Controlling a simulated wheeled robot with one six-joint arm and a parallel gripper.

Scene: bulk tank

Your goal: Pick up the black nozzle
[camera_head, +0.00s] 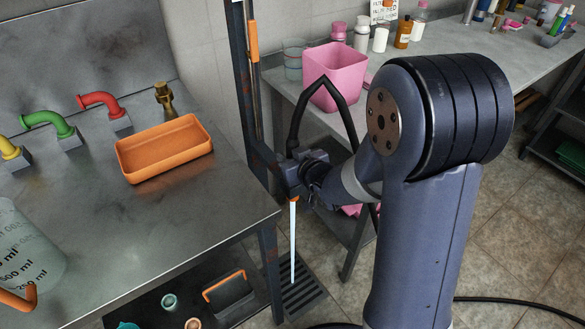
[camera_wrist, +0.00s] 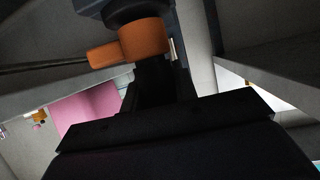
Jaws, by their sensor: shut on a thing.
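The black nozzle (camera_head: 290,178) shows in the head view beside the dark post at the sink table's right corner. It has a small orange end low down. My gripper (camera_head: 304,172) is at the nozzle and is shut on it; the fingertips are mostly hidden. In the wrist view, a dark body (camera_wrist: 133,12) with an orange collar and side lever (camera_wrist: 143,42) sits just beyond my gripper (camera_wrist: 158,80). A thin pale straight line (camera_head: 293,242) runs from the nozzle's orange end down to the floor grate; I cannot tell if it is liquid or a rod.
A black hose (camera_head: 327,82) arches above my gripper. The steel sink table (camera_head: 75,235) with an orange tray (camera_head: 165,155) is at left. A side table behind holds a pink bin (camera_head: 335,75) and several bottles. A floor grate (camera_head: 300,293) lies below the nozzle.

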